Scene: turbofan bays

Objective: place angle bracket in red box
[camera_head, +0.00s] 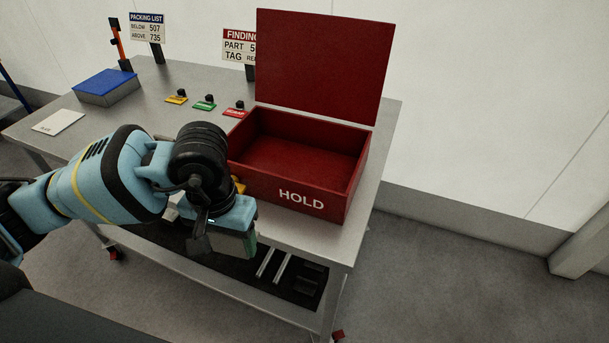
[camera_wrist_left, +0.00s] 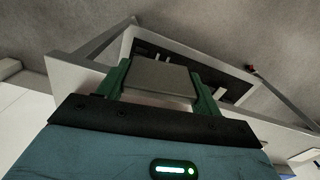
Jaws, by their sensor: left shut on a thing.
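The red box (camera_head: 298,197), marked HOLD, stands on the right end of the metal table with its lid raised at the back. Its visible inside looks empty. My left gripper (camera_head: 236,243) is in front of the box and to its left, at the table's front edge and outside the box. In the left wrist view, its green fingers (camera_wrist_left: 162,82) are shut on a plain grey metal piece (camera_wrist_left: 158,74), which looks like the angle bracket; only one flat face shows. In the head view this piece is mostly hidden by the gripper. My right gripper is not in view.
The table (camera_head: 65,105) carries a blue-topped box (camera_head: 107,87), a white card (camera_head: 58,121), and yellow, green and red labelled stands (camera_head: 204,104). Signs stand at the back. Floor right of the table is clear.

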